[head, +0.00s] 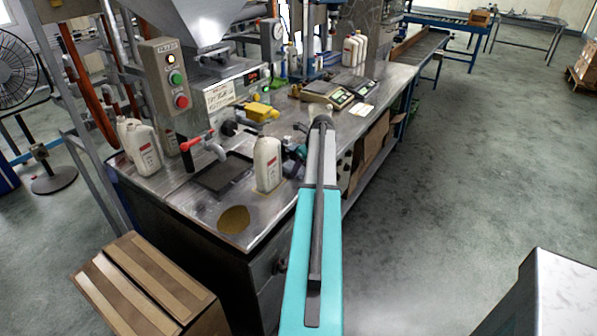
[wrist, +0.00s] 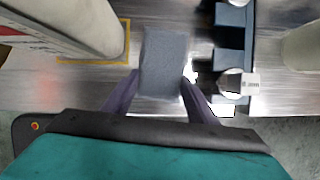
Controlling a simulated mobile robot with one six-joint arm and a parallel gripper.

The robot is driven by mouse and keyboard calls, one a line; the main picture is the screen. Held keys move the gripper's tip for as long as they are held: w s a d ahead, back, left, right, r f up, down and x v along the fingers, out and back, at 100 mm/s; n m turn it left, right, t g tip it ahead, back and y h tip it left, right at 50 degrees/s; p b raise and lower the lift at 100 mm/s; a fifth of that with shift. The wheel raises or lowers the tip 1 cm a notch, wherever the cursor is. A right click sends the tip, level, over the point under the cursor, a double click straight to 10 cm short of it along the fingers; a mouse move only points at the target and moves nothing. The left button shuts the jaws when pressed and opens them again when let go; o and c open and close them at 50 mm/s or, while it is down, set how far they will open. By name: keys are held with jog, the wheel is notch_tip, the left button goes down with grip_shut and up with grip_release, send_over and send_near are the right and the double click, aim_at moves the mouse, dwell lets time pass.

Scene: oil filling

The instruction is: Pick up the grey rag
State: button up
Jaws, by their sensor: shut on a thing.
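In the wrist view the grey rag (wrist: 163,58) is a folded, block-like grey piece at the middle. My gripper (wrist: 160,86) has its two purple fingers on either side of the rag's near end, shut on it. The rag is over the metal worktop; I cannot tell whether it touches the surface. In the head view my arm stretches over the bench's front edge, and I cannot make out the rag or the fingertips there.
A white bottle (wrist: 75,22) stands close left of the rag, and a dark rack (wrist: 234,45) is close right. In the head view a white bottle (head: 267,165) stands near the bench edge, scales (head: 328,95) lie behind, and a cardboard box (head: 150,290) is at front left.

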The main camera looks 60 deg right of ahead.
aim_at(302, 171)
jog(key=shift+r+b, duration=0.5)
jog(key=shift+r, duration=0.8)
jog(key=shift+s+a+r, duration=0.2)
jog(key=shift+s, duration=0.05)
jog(key=s+a+r+b, duration=0.1)
jog(key=s+a+b, duration=0.2)
jog(key=s+a, duration=0.6)
jog(key=s, duration=0.3)
jog(key=shift+s+r, duration=0.2)
jog(key=shift+r, duration=0.05)
jog(key=shift+o, duration=1)
jog(key=shift+c, duration=0.5)
